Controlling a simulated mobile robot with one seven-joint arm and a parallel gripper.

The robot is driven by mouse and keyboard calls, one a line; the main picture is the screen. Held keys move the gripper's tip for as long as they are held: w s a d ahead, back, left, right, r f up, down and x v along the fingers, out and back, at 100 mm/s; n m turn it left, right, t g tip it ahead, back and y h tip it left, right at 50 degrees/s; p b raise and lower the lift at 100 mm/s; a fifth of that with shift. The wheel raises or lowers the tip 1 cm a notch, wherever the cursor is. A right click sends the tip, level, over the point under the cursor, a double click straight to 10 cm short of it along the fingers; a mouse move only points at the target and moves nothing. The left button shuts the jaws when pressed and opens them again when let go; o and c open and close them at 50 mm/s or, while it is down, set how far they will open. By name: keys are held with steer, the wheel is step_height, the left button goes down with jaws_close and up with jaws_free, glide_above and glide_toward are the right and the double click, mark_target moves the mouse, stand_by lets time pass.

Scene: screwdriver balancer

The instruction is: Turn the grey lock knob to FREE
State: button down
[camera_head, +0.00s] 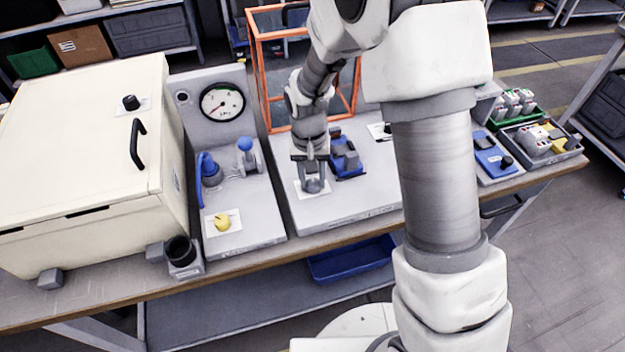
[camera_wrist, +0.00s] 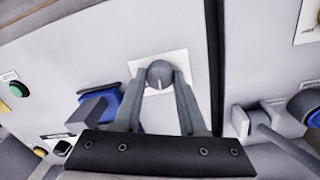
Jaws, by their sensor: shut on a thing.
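The grey lock knob (camera_head: 313,185) sits on a white label plate on the light grey panel (camera_head: 355,205), near the panel's front left. It also shows in the wrist view (camera_wrist: 159,74), where a pale mark lies on it. My gripper (camera_head: 313,180) points down at the knob. In the wrist view its two fingers (camera_wrist: 160,82) stand on either side of the knob and close on it. The lettering on the label is too small to read, so I cannot tell which setting the knob points to.
A blue and dark grey device (camera_head: 346,158) stands right behind the gripper. An orange-framed enclosure (camera_head: 262,85) rises at the back. The panel's front area is clear.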

mark_target(310, 180)
steer(key=m, duration=0.3)
steer(key=shift+m, duration=0.4)
steer(key=shift+m+p, duration=0.3)
steer(key=shift+m, duration=1.5)
steer(key=shift+c, duration=2.3)
jaws_free()
step_height(310, 180, up, 17)
steer(key=p, duration=0.2)
steer(key=shift+w+a+r, duration=0.2)
steer(key=shift+w+a, duration=0.1)
